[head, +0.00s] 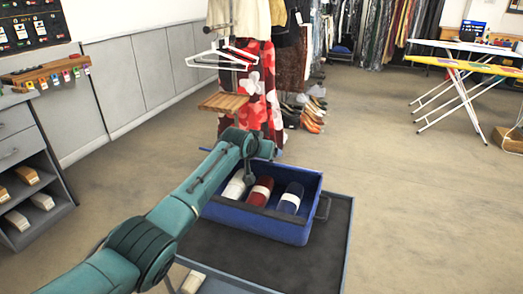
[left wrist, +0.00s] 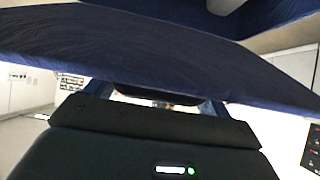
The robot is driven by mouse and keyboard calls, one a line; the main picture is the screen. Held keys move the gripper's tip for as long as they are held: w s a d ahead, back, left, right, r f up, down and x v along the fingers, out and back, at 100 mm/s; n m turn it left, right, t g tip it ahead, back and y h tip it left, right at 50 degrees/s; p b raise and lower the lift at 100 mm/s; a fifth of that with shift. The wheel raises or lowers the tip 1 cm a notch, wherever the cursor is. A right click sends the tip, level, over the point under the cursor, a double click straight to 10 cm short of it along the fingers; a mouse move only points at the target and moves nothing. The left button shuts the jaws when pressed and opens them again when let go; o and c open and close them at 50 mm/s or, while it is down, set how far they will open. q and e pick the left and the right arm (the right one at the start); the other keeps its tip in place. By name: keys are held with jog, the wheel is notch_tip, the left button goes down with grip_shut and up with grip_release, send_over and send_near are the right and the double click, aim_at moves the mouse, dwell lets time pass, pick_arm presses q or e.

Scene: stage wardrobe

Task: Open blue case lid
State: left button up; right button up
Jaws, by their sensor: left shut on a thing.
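The blue case (head: 262,223) stands open at the top, with a white roll (head: 235,186), a red roll (head: 261,191) and a blue roll (head: 291,197) inside. A dark blue panel, apparently its lid (left wrist: 130,48), spans the left wrist view in front of my left gripper (left wrist: 157,98). The gripper is shut on the lid, its fingertips partly hidden by the panel. In the head view my left arm reaches over the case's back left corner and hides most of the lid and the fingers. My right gripper is not in view.
The case rests on a dark-topped cart (head: 300,262) with a grey rim. A clothes rack with white hangers (head: 222,58) and a wooden shelf (head: 224,102) stand just behind. Drawers (head: 20,150) are at left, ironing boards (head: 465,66) far right.

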pick_arm(q)
jog(key=o, duration=1.1)
jog(key=p+v, duration=0.1)
jog(key=v, duration=1.2)
jog(key=shift+s+p, duration=0.1)
jog(key=shift+p, duration=0.25)
